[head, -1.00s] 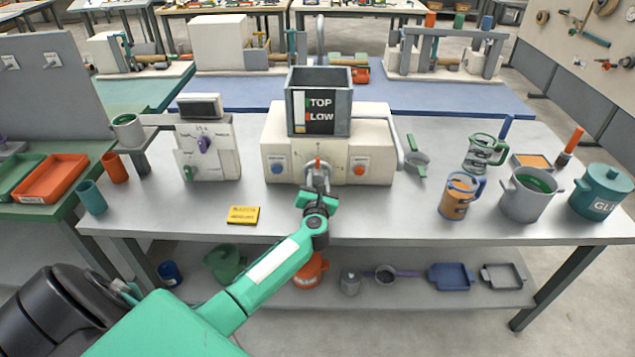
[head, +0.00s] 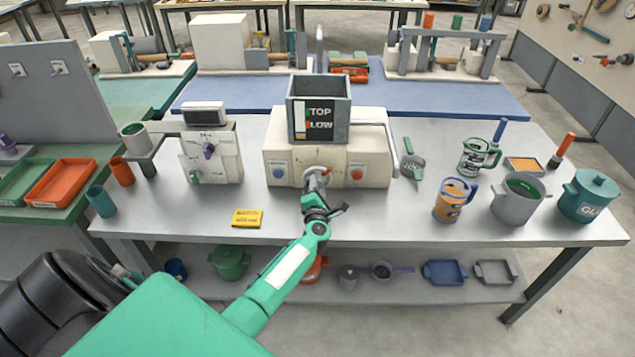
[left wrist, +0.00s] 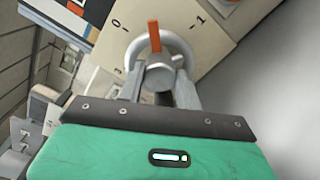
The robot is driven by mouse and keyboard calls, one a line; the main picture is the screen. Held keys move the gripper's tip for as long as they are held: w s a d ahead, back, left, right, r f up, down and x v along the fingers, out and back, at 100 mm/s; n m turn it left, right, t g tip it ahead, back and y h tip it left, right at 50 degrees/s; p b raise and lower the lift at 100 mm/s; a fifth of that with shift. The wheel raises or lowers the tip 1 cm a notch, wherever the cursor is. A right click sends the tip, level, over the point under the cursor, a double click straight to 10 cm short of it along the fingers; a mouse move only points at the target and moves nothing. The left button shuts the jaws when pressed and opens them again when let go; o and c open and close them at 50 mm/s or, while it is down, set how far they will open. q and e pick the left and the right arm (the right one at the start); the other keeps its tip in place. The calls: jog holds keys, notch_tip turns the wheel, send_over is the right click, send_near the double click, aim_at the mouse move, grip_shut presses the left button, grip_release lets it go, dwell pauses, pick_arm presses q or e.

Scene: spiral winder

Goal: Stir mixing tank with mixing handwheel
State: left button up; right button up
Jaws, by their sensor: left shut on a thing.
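A cream machine (head: 378,150) stands on the grey table, with a grey open-topped tank (head: 336,87) on top that carries a "TOP" and "LOW" label. On its front is a small grey handwheel with an orange pointer (head: 327,171). In the left wrist view the handwheel (left wrist: 184,48) is a ring with an orange bar at its hub, in front of a dial numbered 0 and 1. My left gripper (head: 316,186) is shut on the handwheel, with its fingers on either side of the hub. The tank's inside is mostly hidden. My right gripper is not in view.
A blue button (head: 279,172) and an orange button (head: 357,174) flank the handwheel. A lever panel (head: 210,158) stands left, and a yellow card (head: 247,218) lies in front. The table's front middle is mostly clear.

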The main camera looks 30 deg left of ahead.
pick_arm(q)
jog(key=m+p, duration=0.2)
jog(key=m, duration=0.1)
jog(key=shift+m, duration=0.4)
jog(key=m+p, duration=0.1)
jog(key=m, duration=0.2)
jog(key=shift+p, duration=0.4)
jog(key=m+p, duration=0.1)
jog(key=m, duration=0.2)
jog(key=shift+f+m, duration=0.15)
jog(key=shift+m, duration=0.55)
jog(key=o, duration=1)
